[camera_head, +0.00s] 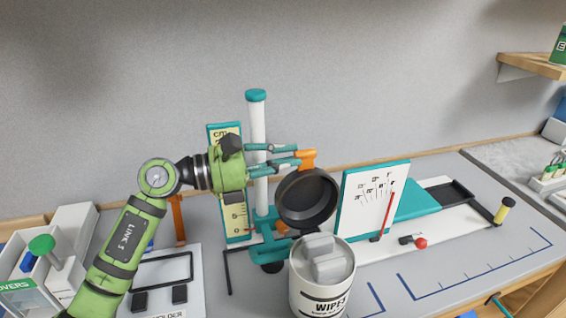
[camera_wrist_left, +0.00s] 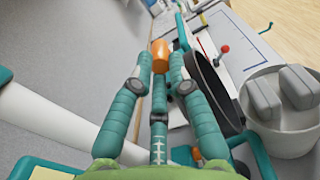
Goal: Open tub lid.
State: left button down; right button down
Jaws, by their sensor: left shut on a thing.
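A white tub (camera_head: 318,296) marked WIPES stands near the front of the bench, its top open and pale grey wipes (camera_head: 327,259) showing inside. Its round black lid (camera_head: 307,200) stands up, tilted, behind the opening, with its hollow inner side toward the head camera. My left gripper (camera_head: 299,159) is shut on the orange tab (camera_head: 308,156) at the lid's upper edge. In the left wrist view the orange tab (camera_wrist_left: 160,56) sits between the fingertips, and the lid (camera_wrist_left: 212,85) and tub (camera_wrist_left: 284,138) lie to the right. My right gripper is not in view.
A white post with a teal cap (camera_head: 257,130) and a yellow scale board (camera_head: 232,205) stand close behind my left gripper. A white dial panel with a red needle (camera_head: 372,200) stands right of the lid. The bench front right has clear room.

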pick_arm(q)
jog(key=shift+f, duration=0.15)
jog(key=c, duration=1.2)
grip_release()
jog(key=shift+v, duration=6.05)
jog(key=shift+d, duration=0.1)
